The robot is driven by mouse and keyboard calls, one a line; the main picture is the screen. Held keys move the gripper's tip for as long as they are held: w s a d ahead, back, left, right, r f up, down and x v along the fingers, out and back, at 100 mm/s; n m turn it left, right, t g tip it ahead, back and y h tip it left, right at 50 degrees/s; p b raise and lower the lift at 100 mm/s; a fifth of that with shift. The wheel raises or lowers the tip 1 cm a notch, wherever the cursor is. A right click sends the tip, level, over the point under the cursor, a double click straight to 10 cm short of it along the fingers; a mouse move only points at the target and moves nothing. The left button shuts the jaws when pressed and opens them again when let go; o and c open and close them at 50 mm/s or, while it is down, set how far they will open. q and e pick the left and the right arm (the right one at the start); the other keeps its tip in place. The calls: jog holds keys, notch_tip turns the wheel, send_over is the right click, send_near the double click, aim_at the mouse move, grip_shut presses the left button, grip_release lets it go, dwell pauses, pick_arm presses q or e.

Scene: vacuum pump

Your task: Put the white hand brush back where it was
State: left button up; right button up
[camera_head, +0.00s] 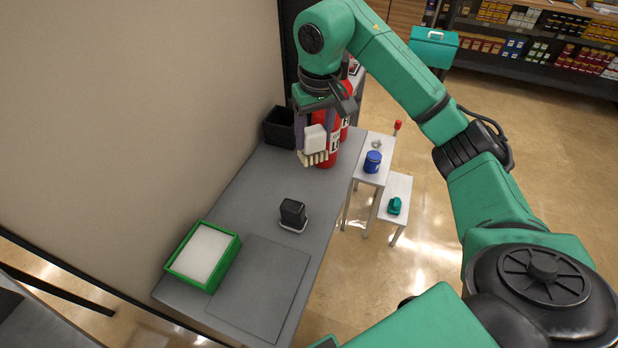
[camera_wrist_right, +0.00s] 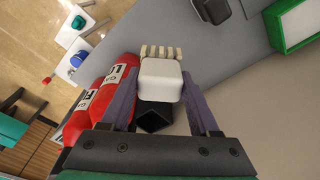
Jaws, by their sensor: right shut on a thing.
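The white hand brush (camera_head: 316,140) has a white block body and cream bristles that point down in the head view. My right gripper (camera_head: 317,128) is shut on its body and holds it over the far end of the grey table. In the right wrist view the brush (camera_wrist_right: 160,80) sits between the two purple-grey fingers of the right gripper (camera_wrist_right: 162,98). Whether the bristles touch the table I cannot tell. My left gripper does not show.
Red cylinders (camera_head: 330,152) stand close behind the brush. A black bin (camera_head: 279,127) is left of it. A black block on a small base (camera_head: 292,213), a green tray with a white pad (camera_head: 204,252) and a grey mat (camera_head: 262,288) lie nearer. The table (camera_head: 262,185) between is clear.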

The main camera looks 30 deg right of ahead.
aim_at(312, 153)
jog(key=f, duration=0.2)
jog(key=f+p, duration=0.1)
jog(key=f, duration=0.2)
jog(key=shift+w+f, duration=0.2)
jog(key=shift+f, duration=0.1)
jog(key=f+p, duration=0.1)
jog(key=f, duration=0.4)
jog(key=shift+a+f+p, duration=0.2)
jog(key=shift+f+p, duration=0.15)
jog(key=shift+f, duration=0.2)
jog(key=shift+w+f+b, duration=0.1)
jog(key=shift+f+b, duration=0.15)
jog(key=shift+b, duration=0.05)
jog(key=o, duration=1.3)
jog(key=shift+r, duration=0.1)
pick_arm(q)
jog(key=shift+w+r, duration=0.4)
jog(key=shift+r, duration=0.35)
